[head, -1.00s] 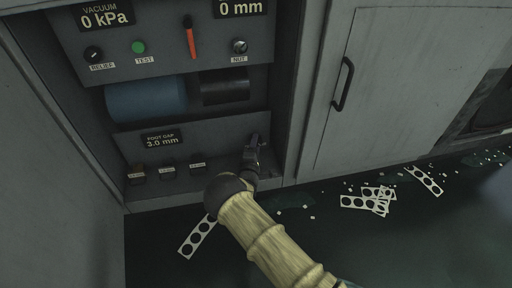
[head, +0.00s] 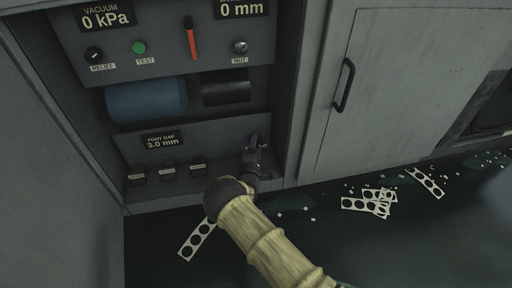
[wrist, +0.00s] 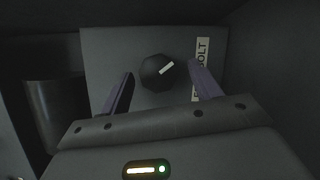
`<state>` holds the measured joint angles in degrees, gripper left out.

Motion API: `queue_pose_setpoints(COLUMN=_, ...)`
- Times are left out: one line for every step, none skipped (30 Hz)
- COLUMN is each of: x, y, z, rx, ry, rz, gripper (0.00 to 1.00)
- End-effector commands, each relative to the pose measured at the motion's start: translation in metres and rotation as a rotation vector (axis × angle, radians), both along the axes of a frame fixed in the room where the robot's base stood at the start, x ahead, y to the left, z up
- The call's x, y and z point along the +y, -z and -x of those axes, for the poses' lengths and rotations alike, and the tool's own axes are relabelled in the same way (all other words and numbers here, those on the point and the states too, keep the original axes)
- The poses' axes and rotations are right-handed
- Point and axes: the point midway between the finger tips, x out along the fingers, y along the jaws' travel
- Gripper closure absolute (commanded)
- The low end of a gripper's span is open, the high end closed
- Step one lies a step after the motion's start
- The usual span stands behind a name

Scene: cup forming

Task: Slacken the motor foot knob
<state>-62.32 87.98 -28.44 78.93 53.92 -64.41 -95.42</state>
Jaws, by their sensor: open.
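A round black knob (wrist: 157,72) with a white pointer mark sits on a grey panel (wrist: 110,50) in the wrist view. The pointer slants up to the right. A vertical label (wrist: 203,62), partly covered by a finger, ends in "BOLT". My gripper (wrist: 160,88) is open, one finger on each side of the knob; I cannot tell whether they touch it. In the head view my gripper (head: 256,142) is at the right end of the lower recess and hides the knob. The foot gap display (head: 162,140) reads 3.0 mm.
Several small labelled blocks (head: 168,172) stand on the ledge left of my gripper. Above are a blue cylinder (head: 146,100), a dark cylinder (head: 226,87) and a control panel (head: 165,65). Punched strips (head: 197,240) and scraps lie on the floor. A dark cylinder (wrist: 55,115) is at left in the wrist view.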

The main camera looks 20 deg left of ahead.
Motion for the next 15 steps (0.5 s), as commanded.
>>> queue_pose_setpoints(x=0.0, y=0.0, z=0.0, rx=0.0, ry=0.0, rz=0.0, gripper=0.37)
queue_pose_setpoints(x=0.0, y=-0.001, z=0.001, rx=0.0, ry=0.0, rz=0.0, gripper=0.37)
queue_pose_setpoints(x=0.0, y=-0.001, z=0.003, rx=0.0, ry=0.0, rz=0.0, gripper=0.37)
queue_pose_setpoints(x=0.0, y=-0.001, z=0.005, rx=0.0, ry=-0.001, rz=0.0, gripper=0.37)
queue_pose_setpoints(x=0.0, y=-0.001, z=0.007, rx=0.0, ry=-0.001, rz=0.0, gripper=0.37)
queue_pose_setpoints(x=-0.001, y=-0.001, z=0.011, rx=0.001, ry=-0.001, rz=0.0, gripper=0.37)
queue_pose_setpoints(x=-0.002, y=-0.001, z=0.015, rx=0.002, ry=0.0, rz=0.001, gripper=0.37)
queue_pose_setpoints(x=-0.002, y=-0.001, z=0.02, rx=0.002, ry=-0.001, rz=0.002, gripper=0.37)
queue_pose_setpoints(x=-0.003, y=-0.002, z=0.026, rx=0.001, ry=-0.002, rz=0.001, gripper=0.37)
queue_pose_setpoints(x=-0.004, y=-0.002, z=0.031, rx=0.002, ry=-0.001, rz=0.002, gripper=0.37)
queue_pose_setpoints(x=-0.005, y=-0.001, z=0.037, rx=0.002, ry=-0.002, rz=0.002, gripper=0.37)
queue_pose_setpoints(x=-0.006, y=-0.001, z=0.045, rx=0.003, ry=-0.003, rz=0.002, gripper=0.37)
queue_pose_setpoints(x=-0.007, y=0.0, z=0.051, rx=0.003, ry=-0.003, rz=0.003, gripper=0.37)
queue_pose_setpoints(x=-0.008, y=0.0, z=0.057, rx=0.002, ry=-0.002, rz=0.003, gripper=0.37)
queue_pose_setpoints(x=-0.01, y=0.001, z=0.065, rx=0.003, ry=-0.002, rz=0.004, gripper=0.37)
